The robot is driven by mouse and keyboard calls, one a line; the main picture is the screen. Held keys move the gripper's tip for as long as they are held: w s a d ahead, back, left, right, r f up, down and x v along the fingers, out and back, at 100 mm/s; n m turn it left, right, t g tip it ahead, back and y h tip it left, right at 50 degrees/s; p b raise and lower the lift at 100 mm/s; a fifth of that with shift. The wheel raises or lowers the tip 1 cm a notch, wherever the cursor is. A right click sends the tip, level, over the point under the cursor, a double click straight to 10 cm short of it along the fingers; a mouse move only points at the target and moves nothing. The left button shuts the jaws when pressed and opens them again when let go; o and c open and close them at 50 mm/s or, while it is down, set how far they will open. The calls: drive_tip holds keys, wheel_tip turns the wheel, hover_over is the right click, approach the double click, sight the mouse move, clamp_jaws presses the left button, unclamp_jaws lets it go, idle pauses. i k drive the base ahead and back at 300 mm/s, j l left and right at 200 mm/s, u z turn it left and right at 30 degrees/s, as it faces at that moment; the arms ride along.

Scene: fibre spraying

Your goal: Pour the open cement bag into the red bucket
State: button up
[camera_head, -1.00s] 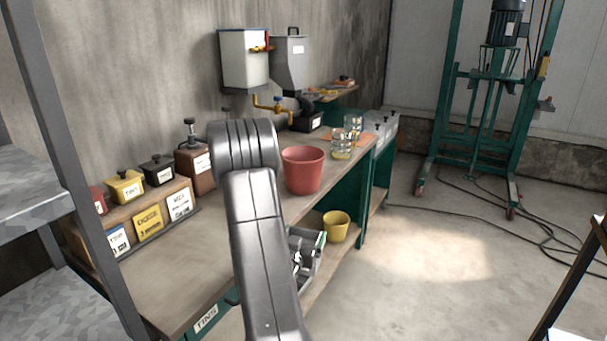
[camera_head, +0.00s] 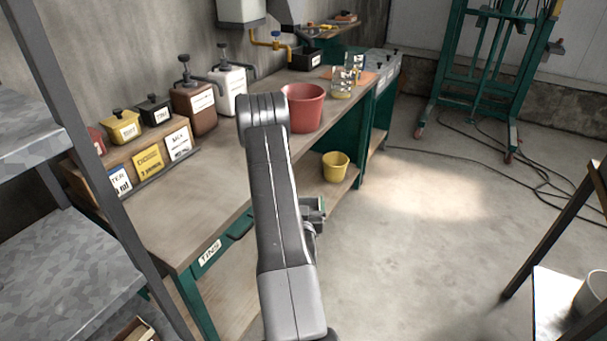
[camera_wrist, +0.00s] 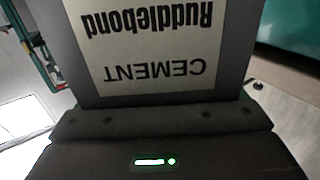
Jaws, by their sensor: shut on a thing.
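The red bucket (camera_head: 303,108) stands upright on the workbench, just right of my arm's elbow in the head view. In the wrist view the cement bag (camera_wrist: 150,45) fills the upper middle, grey with a pale label reading CEMENT Ruddlebond upside down. My gripper (camera_wrist: 160,118) is shut on the bag, which lies close against it. In the head view my forearm hides most of the gripper and bag; only a small grey and green part shows beside it, off the bench's front side and below the bucket. The bag's mouth is not visible.
The workbench (camera_head: 205,190) carries labelled canisters on the left and glass jars (camera_head: 343,82) behind the bucket. A yellow bucket (camera_head: 335,166) sits on the lower shelf. A grey rack (camera_head: 70,270) stands close on the left. Floor to the right is open, with cables (camera_head: 490,155).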

sight(305, 101)
drive_tip(key=i+z, duration=0.4)
drive_tip(key=i, duration=0.3)
drive_tip(key=i+j+z, duration=0.2)
drive_tip(key=i+z, duration=0.25)
drive_tip(key=i, duration=0.2)
